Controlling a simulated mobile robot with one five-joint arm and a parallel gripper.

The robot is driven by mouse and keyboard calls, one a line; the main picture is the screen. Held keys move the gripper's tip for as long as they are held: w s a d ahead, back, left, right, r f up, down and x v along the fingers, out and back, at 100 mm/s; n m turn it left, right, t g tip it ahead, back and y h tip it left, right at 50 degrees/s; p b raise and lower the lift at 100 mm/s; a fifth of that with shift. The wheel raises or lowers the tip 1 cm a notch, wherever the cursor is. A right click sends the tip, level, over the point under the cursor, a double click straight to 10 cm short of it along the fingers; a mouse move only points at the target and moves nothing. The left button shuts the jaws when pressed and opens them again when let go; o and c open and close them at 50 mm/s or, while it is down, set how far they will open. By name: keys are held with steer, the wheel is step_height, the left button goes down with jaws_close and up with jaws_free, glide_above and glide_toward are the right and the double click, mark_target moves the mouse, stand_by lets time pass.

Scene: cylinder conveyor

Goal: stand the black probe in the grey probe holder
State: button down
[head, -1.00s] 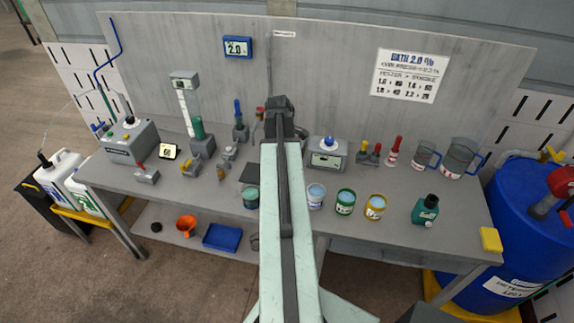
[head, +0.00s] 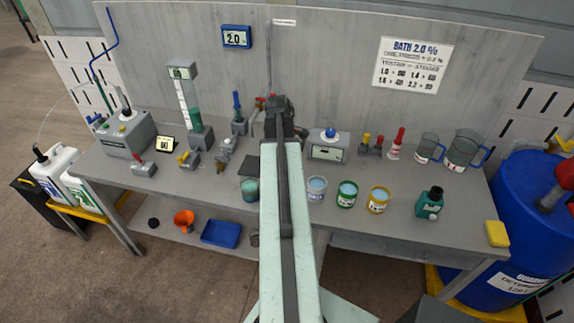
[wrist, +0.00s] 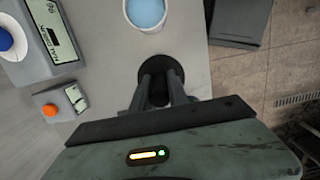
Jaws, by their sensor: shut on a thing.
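My gripper (wrist: 162,88) is shut on a black round-topped thing (wrist: 172,72), which looks like the black probe. The fingers and wrist hide most of it, so its length and tilt cannot be told. In the head view my gripper (head: 281,118) is above the middle of the grey bench, with my arm in front of it. The grey probe holder cannot be picked out with certainty; my arm hides part of the bench.
The light-blue-filled cup (wrist: 146,10) stands close to the gripper. A grey meter with a blue knob (head: 328,145) stands behind the cups. A grey box with an orange button (wrist: 50,110) is nearby. A teal bottle (head: 429,203) and yellow sponge (head: 497,233) are at right.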

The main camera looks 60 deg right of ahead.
steer(key=shift+f, duration=0.1)
stand_by(0.4)
steer(key=shift+f+b, duration=0.8)
steer(key=shift+b, duration=0.05)
steer(key=shift+f, duration=0.2)
steer(key=c, duration=1.2)
jaws_free()
steer(key=r+p, duration=0.7)
steer(key=r, duration=0.1)
steer(key=shift+w+a+p, duration=0.15)
steer(key=shift+w+p, duration=0.25)
steer(key=shift+f, duration=0.1)
